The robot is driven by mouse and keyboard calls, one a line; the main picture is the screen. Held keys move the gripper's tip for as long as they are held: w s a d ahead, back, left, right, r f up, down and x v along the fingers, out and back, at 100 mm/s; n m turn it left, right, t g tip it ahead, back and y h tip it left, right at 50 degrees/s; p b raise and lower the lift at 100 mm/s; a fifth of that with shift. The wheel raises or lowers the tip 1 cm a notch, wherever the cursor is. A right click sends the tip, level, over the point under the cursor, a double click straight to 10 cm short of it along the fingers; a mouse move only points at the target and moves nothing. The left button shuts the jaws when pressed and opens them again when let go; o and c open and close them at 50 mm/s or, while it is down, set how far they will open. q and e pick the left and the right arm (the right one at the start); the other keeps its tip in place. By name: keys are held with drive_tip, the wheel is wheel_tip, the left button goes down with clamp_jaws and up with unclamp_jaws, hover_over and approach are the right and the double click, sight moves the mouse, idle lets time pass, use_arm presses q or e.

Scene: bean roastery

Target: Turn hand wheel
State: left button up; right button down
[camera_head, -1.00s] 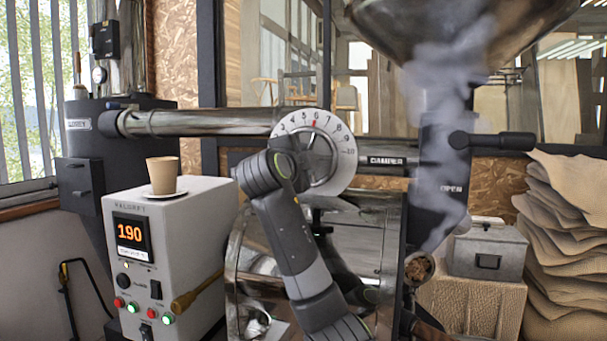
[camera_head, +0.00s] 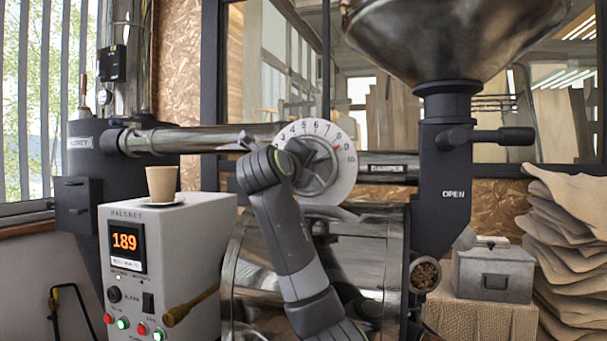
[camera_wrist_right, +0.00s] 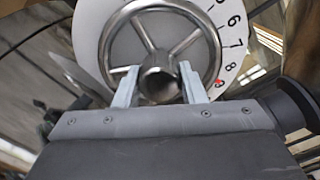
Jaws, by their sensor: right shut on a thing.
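The hand wheel (camera_head: 322,176) is a metal spoked wheel on a round white numbered dial (camera_head: 346,178). In the right wrist view, the wheel (camera_wrist_right: 187,22) shows its spokes and round hub, and a red mark sits beside the dial's (camera_wrist_right: 235,30) 8, around where 9 would be. My right gripper (camera_wrist_right: 158,84) is shut on the hand wheel, its two fingers either side of the hub. In the head view, my right wrist covers the left part of the wheel, and the fingers are mostly hidden. My left gripper is not in view.
A grey control box (camera_head: 185,230) reading 189 stands left, with a cup (camera_head: 162,184) on top. A steel drum (camera_head: 375,245) lies below the wheel. A dark chute (camera_head: 440,190) marked OPEN, a metal box (camera_head: 495,274) and stacked sacks (camera_head: 570,240) are right.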

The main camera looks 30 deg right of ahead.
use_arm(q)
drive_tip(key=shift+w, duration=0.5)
use_arm(e)
drive_tip(key=shift+r+m, duration=0.4)
drive_tip(key=shift+m, duration=0.1)
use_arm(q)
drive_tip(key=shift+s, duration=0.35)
use_arm(e)
drive_tip(key=c, duration=1.2)
unclamp_jaws()
drive_tip(key=o, duration=0.3)
drive_tip(key=shift+w+d+f, duration=0.15)
drive_tip(key=shift+w+f, duration=0.05)
drive_tip(key=shift+f, duration=0.1)
drive_tip(key=shift+s+a+b, duration=0.25)
drive_tip(key=shift+a+b, duration=0.1)
drive_tip(key=shift+b, duration=0.05)
use_arm(q)
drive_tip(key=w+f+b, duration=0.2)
drive_tip(key=b, duration=0.1)
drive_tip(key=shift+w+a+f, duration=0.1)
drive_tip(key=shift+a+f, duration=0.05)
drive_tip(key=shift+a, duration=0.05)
use_arm(e)
drive_tip(key=v, duration=1.6)
drive_tip(key=shift+s+a, duration=0.2)
drive_tip(key=shift+s, duration=0.1)
